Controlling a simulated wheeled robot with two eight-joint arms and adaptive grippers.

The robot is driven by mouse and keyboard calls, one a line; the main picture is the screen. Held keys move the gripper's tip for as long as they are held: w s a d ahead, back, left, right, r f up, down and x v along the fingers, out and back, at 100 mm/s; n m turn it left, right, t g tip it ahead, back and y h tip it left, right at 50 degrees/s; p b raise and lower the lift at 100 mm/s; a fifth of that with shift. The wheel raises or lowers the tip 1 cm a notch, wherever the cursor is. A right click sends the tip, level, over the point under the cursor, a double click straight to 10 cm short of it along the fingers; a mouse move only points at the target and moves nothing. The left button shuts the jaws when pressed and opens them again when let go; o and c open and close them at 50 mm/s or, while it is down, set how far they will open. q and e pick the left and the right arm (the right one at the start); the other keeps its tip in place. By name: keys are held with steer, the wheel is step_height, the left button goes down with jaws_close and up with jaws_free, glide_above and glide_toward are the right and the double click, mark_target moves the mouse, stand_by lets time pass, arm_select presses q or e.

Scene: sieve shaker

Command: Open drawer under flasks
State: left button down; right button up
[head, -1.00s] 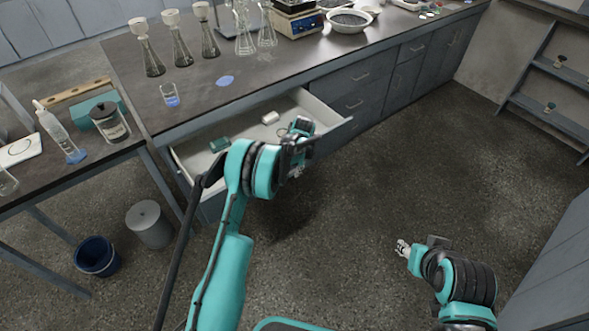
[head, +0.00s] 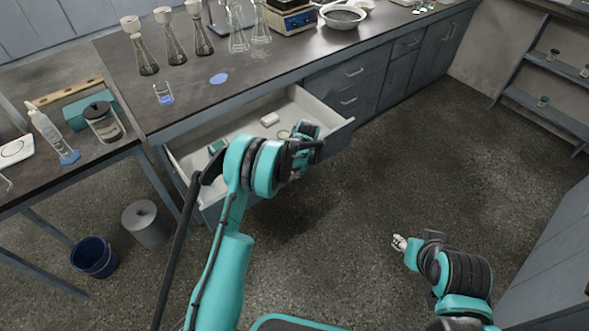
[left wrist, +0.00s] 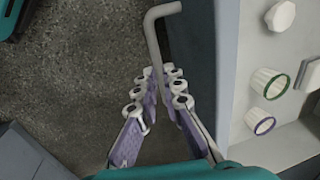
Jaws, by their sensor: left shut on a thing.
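The drawer (head: 334,118) under the counter with the flasks stands pulled out, its white inside showing. Several conical flasks (head: 174,48) stand on the counter above it, some topped with white funnels. My left gripper is at the drawer's front, its fingers mostly hidden behind my own wrist in the head view. In the left wrist view my left gripper (left wrist: 158,77) is shut on the grey bar handle (left wrist: 153,35) beside the drawer front (left wrist: 199,62). My right gripper (head: 398,243) hangs over the floor at the right, away from the drawer; its fingers are too small to judge.
The drawer holds small items, including a white block (head: 269,119) and, in the left wrist view, white cups (left wrist: 268,83). A side table (head: 105,148) stands at the left, with a grey bin (head: 146,224) and blue bucket (head: 94,257) below. The floor at centre right is clear.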

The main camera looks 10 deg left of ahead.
arm_select(q)
steer(key=c, duration=1.6)
jaws_free()
steer(key=r, duration=0.4)
steer(key=s+d+r, duration=0.1)
steer(key=r, duration=0.3)
steer(key=d+r, duration=0.1)
steer(key=r, duration=0.2)
steer(key=shift+s+r, duration=0.2)
steer(key=shift+r, duration=0.2)
